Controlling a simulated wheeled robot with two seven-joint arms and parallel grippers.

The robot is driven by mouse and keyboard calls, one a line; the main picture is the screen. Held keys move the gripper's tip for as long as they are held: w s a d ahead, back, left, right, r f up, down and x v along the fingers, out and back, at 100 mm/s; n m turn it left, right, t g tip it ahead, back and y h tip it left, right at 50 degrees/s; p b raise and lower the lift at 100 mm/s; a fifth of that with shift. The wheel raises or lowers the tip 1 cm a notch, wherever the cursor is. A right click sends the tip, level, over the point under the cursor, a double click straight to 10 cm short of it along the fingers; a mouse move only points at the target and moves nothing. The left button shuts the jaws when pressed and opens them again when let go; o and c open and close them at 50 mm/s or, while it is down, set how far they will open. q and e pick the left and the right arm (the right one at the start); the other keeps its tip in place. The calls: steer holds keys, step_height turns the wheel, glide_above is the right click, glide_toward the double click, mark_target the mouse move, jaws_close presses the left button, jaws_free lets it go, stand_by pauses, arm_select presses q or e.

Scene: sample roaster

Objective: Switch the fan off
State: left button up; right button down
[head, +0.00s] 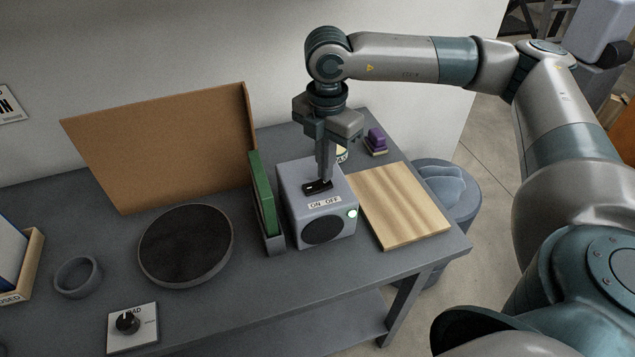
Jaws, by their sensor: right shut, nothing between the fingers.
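The fan (296,208) is a grey box on the table with a round dark grille on its front. A black rocker switch (316,187) sits on its top, above a label reading ON and OFF. A small pale-green light (352,212) shows at its front right corner. My right gripper (325,180) points straight down over the fan's top, shut and empty, with its fingertips at the switch. I cannot tell whether they touch it. The fingers hide part of the switch, and its position is unclear. My left gripper is not in view.
A green panel in a grey holder (273,241) stands close on the fan's left. A wooden board (402,206) lies at its right. A purple block (377,138) is behind. A round dark plate (186,244) and a knob panel (131,327) are at left.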

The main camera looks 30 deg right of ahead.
mark_target(334, 186)
steer(key=shift+s+d+f+b, duration=0.15)
steer(key=shift+d+f+b, duration=0.15)
steer(key=shift+f+b, duration=0.4)
steer(key=shift+s+d+f, duration=0.1)
steer(key=shift+d+f, duration=0.15)
steer(key=shift+f, duration=0.15)
steer(key=shift+s+d+f+b, duration=0.15)
steer(key=shift+d+f+b, duration=0.15)
steer(key=shift+f+b, duration=0.55)
stand_by(0.3)
steer(key=shift+r, duration=0.25)
steer(key=shift+w+a+r+p, duration=0.15)
steer(key=shift+a+r+p, duration=0.3)
steer(key=shift+r, duration=0.75)
steer(key=shift+w+a+r+p, duration=0.15)
steer(key=shift+r+p, duration=0.45)
steer(key=shift+r, duration=0.55)
steer(key=shift+w+a+r+p, duration=0.15)
steer(key=shift+a+r+p, duration=0.3)
steer(key=shift+r, duration=0.75)
steer(key=shift+d+r, duration=0.15)
steer(key=shift+r, duration=0.05)
steer(key=shift+r+p, duration=0.15)
steer(key=shift+p, duration=0.25)
